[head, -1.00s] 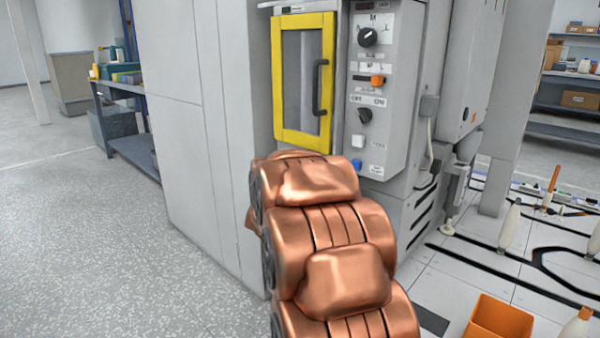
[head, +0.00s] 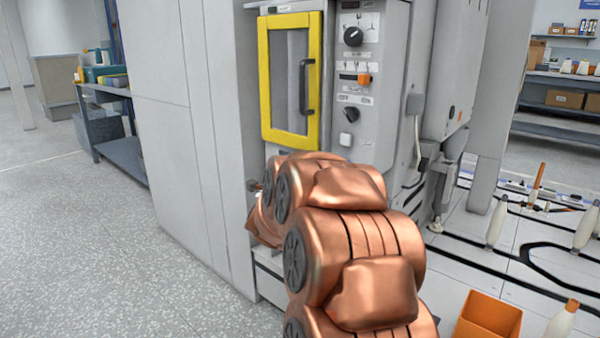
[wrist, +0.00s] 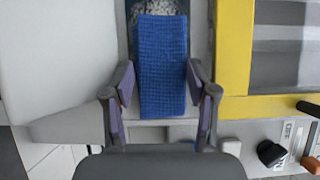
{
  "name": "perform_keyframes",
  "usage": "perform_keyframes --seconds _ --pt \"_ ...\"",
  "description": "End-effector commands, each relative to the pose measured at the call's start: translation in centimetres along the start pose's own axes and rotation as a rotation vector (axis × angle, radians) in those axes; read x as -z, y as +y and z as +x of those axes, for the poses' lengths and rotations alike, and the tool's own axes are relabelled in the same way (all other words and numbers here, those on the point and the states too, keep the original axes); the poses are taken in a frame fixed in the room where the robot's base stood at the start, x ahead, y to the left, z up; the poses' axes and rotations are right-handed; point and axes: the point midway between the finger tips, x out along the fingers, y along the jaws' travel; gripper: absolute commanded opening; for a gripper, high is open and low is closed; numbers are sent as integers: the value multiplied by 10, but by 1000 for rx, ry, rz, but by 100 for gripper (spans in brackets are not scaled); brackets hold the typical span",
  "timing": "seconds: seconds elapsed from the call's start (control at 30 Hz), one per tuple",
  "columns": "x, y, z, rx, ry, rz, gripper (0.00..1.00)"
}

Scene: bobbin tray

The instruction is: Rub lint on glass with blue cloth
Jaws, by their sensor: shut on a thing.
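A blue textured cloth (wrist: 162,75) lies between the two fingers of my gripper (wrist: 160,88) in the wrist view. My gripper is shut on it, and it hangs out past the fingertips as a flat strip. Beyond its far end is a dark pane-like strip with a pale speckled patch (wrist: 152,10). I cannot tell whether that patch is lint or whether the cloth touches it. The glass window (head: 297,85) in the yellow-framed door (head: 263,80) also shows in the wrist view (wrist: 290,45), to the right of the cloth. In the head view my arm hides the gripper and cloth.
A dark door handle (head: 306,88) sticks out on the door. The control panel (head: 352,100), with knobs and an orange switch (head: 364,79), is to its right. An orange bin (head: 488,318) and pale bottles stand at lower right. Open floor (head: 110,240) lies at left.

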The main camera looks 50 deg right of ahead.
Motion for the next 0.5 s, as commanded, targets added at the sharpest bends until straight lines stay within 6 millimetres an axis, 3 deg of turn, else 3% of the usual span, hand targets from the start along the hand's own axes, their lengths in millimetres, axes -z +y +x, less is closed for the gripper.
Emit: perform_keyframes --seconds 0.5 --pt "-24 2 11 -5 -2 0 29"
